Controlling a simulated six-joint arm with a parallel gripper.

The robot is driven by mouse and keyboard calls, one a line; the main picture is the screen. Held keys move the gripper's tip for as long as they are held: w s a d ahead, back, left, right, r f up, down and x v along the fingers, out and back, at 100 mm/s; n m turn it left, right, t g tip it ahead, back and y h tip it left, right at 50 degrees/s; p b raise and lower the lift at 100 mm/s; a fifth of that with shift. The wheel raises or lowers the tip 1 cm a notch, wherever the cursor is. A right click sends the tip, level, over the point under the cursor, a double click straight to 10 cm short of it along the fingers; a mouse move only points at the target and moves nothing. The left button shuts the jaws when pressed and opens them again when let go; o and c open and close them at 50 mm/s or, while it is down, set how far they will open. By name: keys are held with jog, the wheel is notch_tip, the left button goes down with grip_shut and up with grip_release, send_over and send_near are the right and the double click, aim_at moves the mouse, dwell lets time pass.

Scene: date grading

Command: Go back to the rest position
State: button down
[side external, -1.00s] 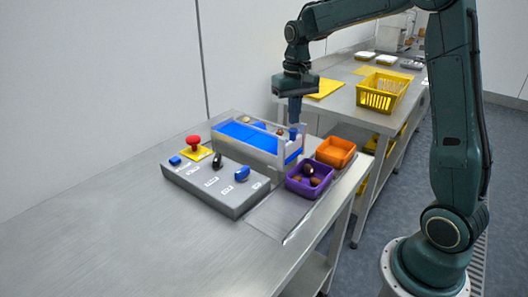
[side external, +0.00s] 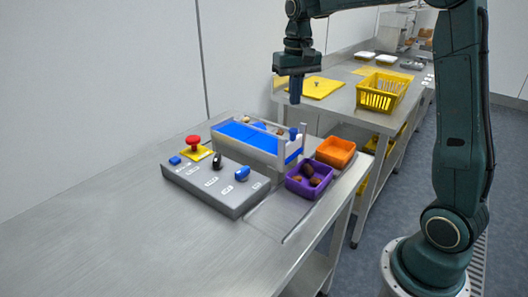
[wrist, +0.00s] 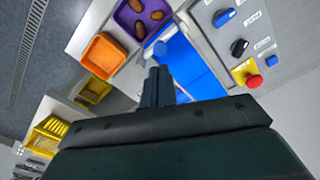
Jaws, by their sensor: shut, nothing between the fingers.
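My gripper (side external: 295,98) is shut and empty. It hangs in the air above the far end of the small conveyor with the blue belt (side external: 239,133), clear of it. In the wrist view its closed fingers (wrist: 155,85) point toward the blue belt (wrist: 185,65). Dates lie in the purple bin (side external: 296,186) beside the conveyor. The orange bin (side external: 336,163) behind it looks empty. Both bins also show in the wrist view, the purple one (wrist: 124,28) and the orange one (wrist: 102,73).
A grey control box (side external: 205,183) with blue and black knobs and a red button (side external: 193,141) stands in front of the conveyor. A second table holds a yellow basket (side external: 382,92) and a yellow board (side external: 316,88). The front of the steel table (side external: 110,235) is clear.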

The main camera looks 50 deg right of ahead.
jog(key=shift+r, duration=0.1)
dwell(0.3)
jog(key=s+a+r+n+t, duration=0.35)
jog(key=s+a, duration=0.45)
jog(key=s, duration=0.3)
jog(key=s+a+f+n+t, duration=0.1)
jog(key=s+a+f, duration=0.1)
jog(key=s, duration=0.4)
jog(key=s+a+f+n+t, duration=0.1)
jog(key=s+a+f, duration=0.1)
jog(key=s, duration=0.3)
jog(key=shift+s+a, duration=0.4)
jog(key=shift+a, duration=0.1)
jog(key=shift+n, duration=0.25)
